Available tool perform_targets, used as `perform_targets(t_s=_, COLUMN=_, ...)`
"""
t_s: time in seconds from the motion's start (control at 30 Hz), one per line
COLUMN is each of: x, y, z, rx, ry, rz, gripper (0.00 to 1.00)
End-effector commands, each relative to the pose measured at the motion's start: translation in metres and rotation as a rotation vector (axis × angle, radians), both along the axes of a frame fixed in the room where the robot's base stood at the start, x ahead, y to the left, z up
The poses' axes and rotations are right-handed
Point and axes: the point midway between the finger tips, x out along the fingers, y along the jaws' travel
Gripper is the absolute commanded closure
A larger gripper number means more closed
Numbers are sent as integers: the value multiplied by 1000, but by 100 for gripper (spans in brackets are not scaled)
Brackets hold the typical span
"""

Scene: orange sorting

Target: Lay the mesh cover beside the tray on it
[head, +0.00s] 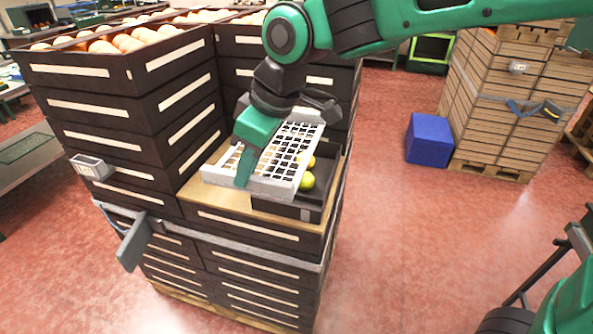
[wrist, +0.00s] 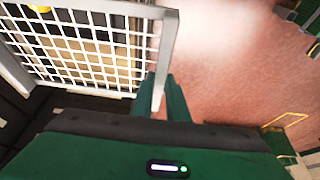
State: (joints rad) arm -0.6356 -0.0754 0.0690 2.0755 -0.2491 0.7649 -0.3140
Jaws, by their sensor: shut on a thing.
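The white mesh cover (head: 272,187) is held in the air over the dark tray (head: 290,211), tilted, and overlaps much of it in the head view. My gripper (head: 243,172) is shut on the cover's left part. In the wrist view my gripper's green fingers (wrist: 172,98) pinch the cover's rim (wrist: 167,45), with the grid stretching to the left. A yellow-green fruit (head: 307,181) lies in the tray, and a second one (head: 311,162) shows partly behind the mesh. The tray's left part is hidden under the cover.
The tray stands on a wooden board (head: 206,186) on dark stacked crates. A taller crate stack (head: 112,131) filled with oranges rises at the left. A blue box (head: 428,139) and a wooden crate stack (head: 500,105) stand on the floor at right. The red floor between is clear.

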Motion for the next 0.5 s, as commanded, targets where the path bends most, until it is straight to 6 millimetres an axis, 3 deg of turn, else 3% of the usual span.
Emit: perform_targets(t_s=0.5, x=71, y=-60, z=-56, rx=-1, ry=2, rz=-5, gripper=100)
